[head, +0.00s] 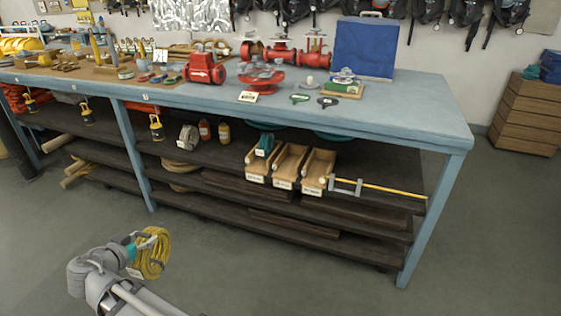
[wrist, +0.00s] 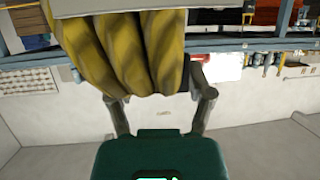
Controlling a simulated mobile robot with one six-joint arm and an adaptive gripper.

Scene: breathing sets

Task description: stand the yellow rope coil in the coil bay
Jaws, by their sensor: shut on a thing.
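The yellow rope coil (head: 154,256) is in my gripper (head: 135,250), off the floor in front of the bench in the head view. It looks roughly upright, with a white tag low on its side. In the wrist view the coil's thick strands (wrist: 120,50) fill the upper middle, between the two dark fingers of my gripper (wrist: 160,98). Three wooden troughs with white labels stand on the bench's upper shelf: left (head: 252,170), middle (head: 287,168) and right (head: 318,171). The left one holds a teal object. The labels are too small to read, so I cannot tell which is the coil bay.
The blue bench (head: 425,118) carries red valves (head: 205,72) and other parts on top. A yellow bar (head: 385,190) with a grey bracket lies right of the troughs. Bottles (head: 224,132) stand to their left. The floor (head: 250,270) before the bench is clear.

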